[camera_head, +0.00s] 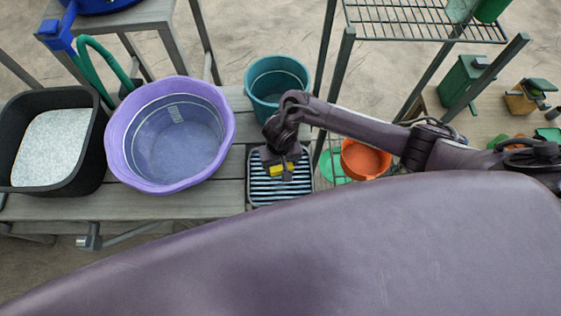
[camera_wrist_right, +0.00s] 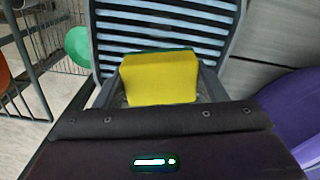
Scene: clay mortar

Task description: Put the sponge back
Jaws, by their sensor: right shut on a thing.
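The yellow sponge (camera_head: 276,170) is between the fingers of my right gripper (camera_head: 279,172). In the right wrist view the sponge (camera_wrist_right: 160,78) fills the space between the two fingertips, with a thin dark green layer along its far edge. My right gripper is shut on it, above a slatted tray (camera_head: 256,190) with a dark rim and pale bars. The tray (camera_wrist_right: 165,12) lies behind the sponge in the right wrist view. I cannot tell whether the sponge touches the slats. My left gripper is not in view.
A purple tub (camera_head: 226,125) stands left of the tray on the wooden bench (camera_head: 215,197). A teal bucket (camera_head: 276,66) is behind the tray. A black bin (camera_head: 95,150) of pale granules is at far left. An orange bowl (camera_head: 365,163) and wire rack (camera_head: 410,20) are right.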

